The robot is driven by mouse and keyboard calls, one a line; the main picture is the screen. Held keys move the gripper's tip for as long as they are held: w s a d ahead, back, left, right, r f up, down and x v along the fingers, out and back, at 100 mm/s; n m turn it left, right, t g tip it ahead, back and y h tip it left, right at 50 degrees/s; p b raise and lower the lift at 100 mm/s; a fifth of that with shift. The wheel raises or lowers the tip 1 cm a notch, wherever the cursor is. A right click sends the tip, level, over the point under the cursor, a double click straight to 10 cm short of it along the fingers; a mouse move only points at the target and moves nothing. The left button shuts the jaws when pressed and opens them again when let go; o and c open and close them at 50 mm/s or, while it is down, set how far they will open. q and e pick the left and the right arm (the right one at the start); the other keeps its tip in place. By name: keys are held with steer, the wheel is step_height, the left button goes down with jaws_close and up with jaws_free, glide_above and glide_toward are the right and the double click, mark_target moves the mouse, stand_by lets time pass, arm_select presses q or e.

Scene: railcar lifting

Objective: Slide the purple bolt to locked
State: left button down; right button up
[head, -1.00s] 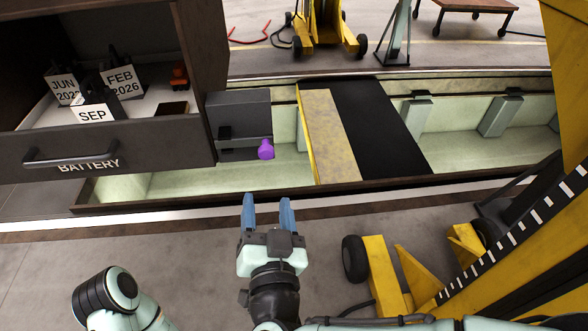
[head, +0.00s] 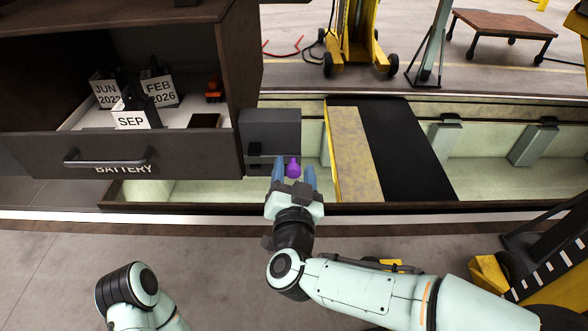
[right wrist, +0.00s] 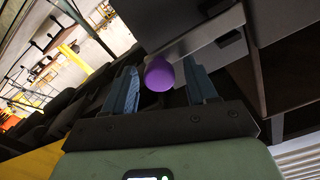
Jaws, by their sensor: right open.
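The purple bolt (head: 293,168) sticks out from the lower right of a dark grey lock housing (head: 271,130) beside the battery drawer. My right gripper (head: 294,178) is open, its blue fingers on either side of the bolt's knob in the head view. In the right wrist view the purple knob (right wrist: 159,74) shows between the two fingertips (right wrist: 160,84), with gaps at both sides. Whether a finger touches it cannot be told. Of my left arm only a link shows at the bottom left; its gripper is out of view.
A pit runs behind the right gripper, bridged by a yellow and black plate (head: 352,150). Yellow lifting equipment (head: 492,275) stands at right.

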mark_target(270, 159)
steer(key=shift+w, duration=0.1)
jaws_close()
steer(key=a, duration=0.5)
steer(key=shift+p, duration=0.3)
steer(key=shift+r, duration=0.1)
steer(key=shift+c, duration=1.8)
jaws_free()
steer(key=o, duration=0.4)
steer(key=shift+c, duration=0.2)
